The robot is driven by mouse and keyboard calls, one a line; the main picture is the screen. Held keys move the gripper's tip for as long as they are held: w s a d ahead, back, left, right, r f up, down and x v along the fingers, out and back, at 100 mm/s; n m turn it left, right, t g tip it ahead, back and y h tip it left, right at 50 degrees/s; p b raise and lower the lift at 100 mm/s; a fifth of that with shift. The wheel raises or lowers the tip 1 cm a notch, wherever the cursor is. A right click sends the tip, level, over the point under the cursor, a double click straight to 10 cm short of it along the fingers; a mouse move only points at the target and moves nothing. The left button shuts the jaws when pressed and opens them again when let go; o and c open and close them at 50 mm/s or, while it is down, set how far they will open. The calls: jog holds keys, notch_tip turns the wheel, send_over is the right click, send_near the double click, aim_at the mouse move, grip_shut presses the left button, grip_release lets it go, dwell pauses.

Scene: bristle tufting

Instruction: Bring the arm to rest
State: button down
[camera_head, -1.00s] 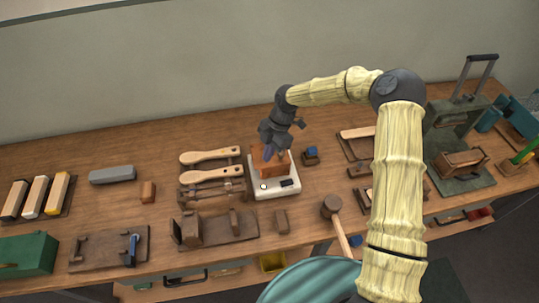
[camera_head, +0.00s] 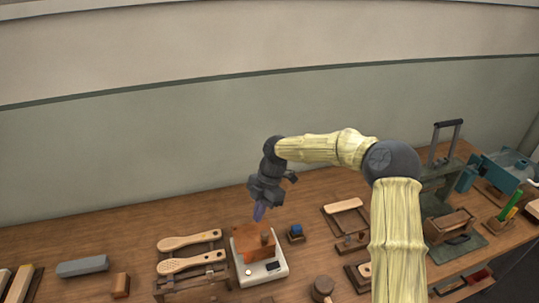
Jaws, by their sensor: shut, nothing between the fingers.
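My gripper (camera_head: 259,212) hangs pointing down above the white scale-like device (camera_head: 276,278). Its fingers are shut with nothing between them. An orange-brown block (camera_head: 247,240) sits on the device, just below the fingertips, and a gap seems to show between them. My arm reaches in from the lower right, bends at the dark elbow joint and runs left to the wrist.
Two wooden brush handles (camera_head: 190,240) lie on a rack left of the device. A small blue-topped block (camera_head: 296,232) stands right of it. A grey bar (camera_head: 82,266) lies far left. A green press (camera_head: 440,200) stands at right. The wall behind is clear.

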jog(key=s+d+r+m+t+h, duration=0.1)
jog(key=s+d+r+m+t, duration=0.1)
jog(key=s+d+m, duration=0.8)
jog(key=s+d+r+m+t+h, duration=0.1)
jog(key=s+d+r+m+t, duration=0.2)
jog(key=s+d+m, duration=0.7)
jog(key=d+m, duration=0.3)
jog(key=m, duration=0.4)
jog(key=shift+r+h, duration=0.4)
